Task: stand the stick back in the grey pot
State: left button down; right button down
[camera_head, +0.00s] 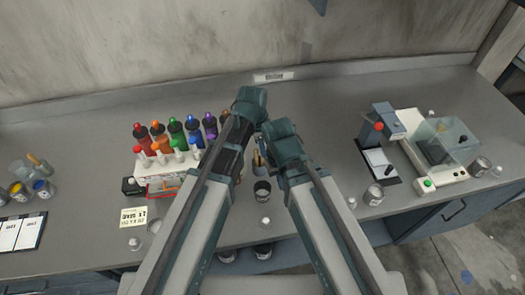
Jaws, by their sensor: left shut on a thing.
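The grey pot (262,191) stands on the bench between my two forearms, its dark open mouth facing up. I cannot tell whether the stick's lower end touches the pot. My right gripper is hidden behind my right arm.
Several coloured bottles (176,133) and a white rack (160,165) stand left of my arms. A scale-like device (435,145) and small cans (373,194) stand at the right. A small white-capped jar (265,223) is in front of the pot. The back bench is clear.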

pick_arm(q)
jog(key=c, duration=0.8)
grip_release()
jog(key=shift+f, duration=0.1)
jog(key=shift+c, duration=0.2)
notch_tip(320, 180, up, 12)
jog(key=a+p, duration=0.1)
jog(key=p, duration=1.1)
jog(key=shift+s+a, duration=0.15)
jog(key=shift+a, duration=0.05)
